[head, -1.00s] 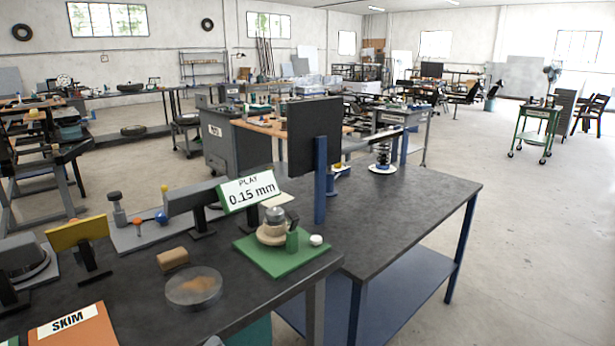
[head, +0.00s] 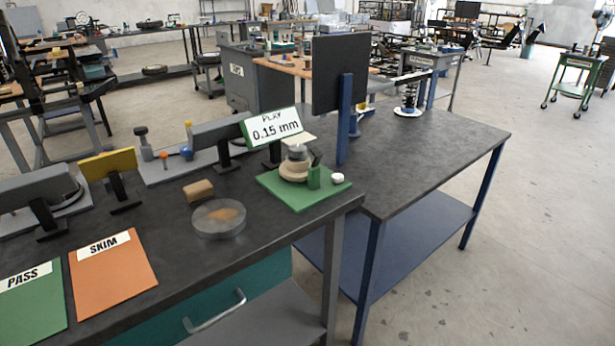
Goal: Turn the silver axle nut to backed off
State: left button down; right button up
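A silver nut-like part (head: 297,152) sits on top of a beige round hub (head: 294,170) on a green base plate (head: 305,196). This stands at the right end of the near dark bench. A sign (head: 273,127) reading "PLAY 0.15 mm" stands just behind it. A small green block (head: 314,177) and a white round knob (head: 337,179) are on the plate beside the hub. How far the nut is turned is too small to tell. Neither of my grippers shows in the head view.
The near bench also holds a clear round dish (head: 219,234), a brown block (head: 198,190), an orange SKIM card (head: 113,275) and a green PASS card (head: 32,306). A blue-legged bench (head: 430,150) with a dark upright panel (head: 340,72) adjoins on the right. Open floor lies at the right.

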aim_at(296, 150)
jog(key=z, duration=0.85)
jog(key=i, duration=1.2)
jog(key=u, duration=2)
